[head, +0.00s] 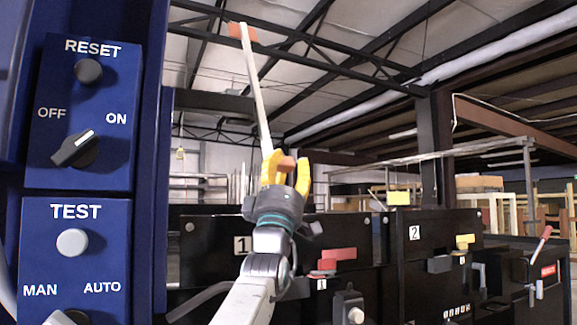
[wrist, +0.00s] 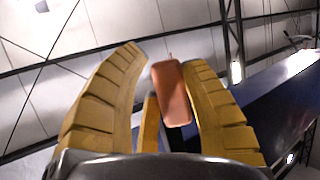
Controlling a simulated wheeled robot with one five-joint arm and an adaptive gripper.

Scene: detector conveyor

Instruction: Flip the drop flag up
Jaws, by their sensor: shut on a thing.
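My gripper (head: 288,160), with yellow fingers, points up in the middle of the head view. An orange-brown block also shows between the fingers; in the wrist view this block (wrist: 171,93) sits between both yellow fingers. No part is labelled as the drop flag. I cannot tell which one is the drop flag.
A blue control panel (head: 118,150) with RESET and TEST buttons and two selector knobs stands close at left. Black numbered units (head: 345,225) line the lower right, with a red-handled lever (head: 540,245) at far right. Open air surrounds the raised rod.

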